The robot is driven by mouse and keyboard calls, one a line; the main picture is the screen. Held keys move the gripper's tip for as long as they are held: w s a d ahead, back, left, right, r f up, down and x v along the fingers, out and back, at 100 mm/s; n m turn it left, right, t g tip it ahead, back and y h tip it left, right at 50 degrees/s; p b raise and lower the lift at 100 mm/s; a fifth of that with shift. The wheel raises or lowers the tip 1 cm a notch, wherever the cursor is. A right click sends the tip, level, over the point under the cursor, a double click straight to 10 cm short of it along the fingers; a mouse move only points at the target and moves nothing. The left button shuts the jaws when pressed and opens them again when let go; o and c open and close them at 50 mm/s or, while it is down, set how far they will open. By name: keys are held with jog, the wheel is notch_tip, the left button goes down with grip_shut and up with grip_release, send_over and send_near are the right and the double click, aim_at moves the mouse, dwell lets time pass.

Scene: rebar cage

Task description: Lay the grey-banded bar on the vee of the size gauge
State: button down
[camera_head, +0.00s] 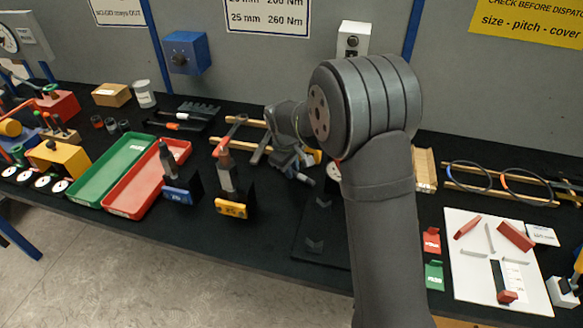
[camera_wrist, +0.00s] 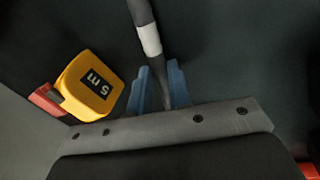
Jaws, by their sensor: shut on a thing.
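The grey-banded bar (camera_wrist: 146,22) is a dark bar with a pale grey band; it runs up from my gripper in the wrist view. My gripper (camera_wrist: 163,88) is shut on this bar, with one blue finger on each side below the band. In the head view my gripper (camera_head: 292,165) is low over the middle of the bench, partly behind my arm, and the bar is hard to make out there. A dark plate with small angled blocks (camera_head: 315,245) lies in front of the gripper; I cannot tell whether it is the size gauge with the vee.
A yellow tape measure (camera_wrist: 88,84) is beside the gripper in the wrist view. Green (camera_head: 108,176) and red (camera_head: 146,182) trays lie left. Two upright tools on stands (camera_head: 232,206) are nearer. A white board with red pieces (camera_head: 495,270) lies right.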

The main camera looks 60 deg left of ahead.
jog(key=c, duration=1.3)
grip_release()
jog(key=shift+f, duration=0.15)
jog(key=shift+c, duration=0.2)
notch_tip(320, 180, up, 11)
jog(key=s, duration=0.2)
jog(key=shift+d, duration=0.45)
jog(key=shift+o, duration=0.5)
jog(key=shift+s+r, duration=0.1)
jog(key=shift+r, duration=0.5)
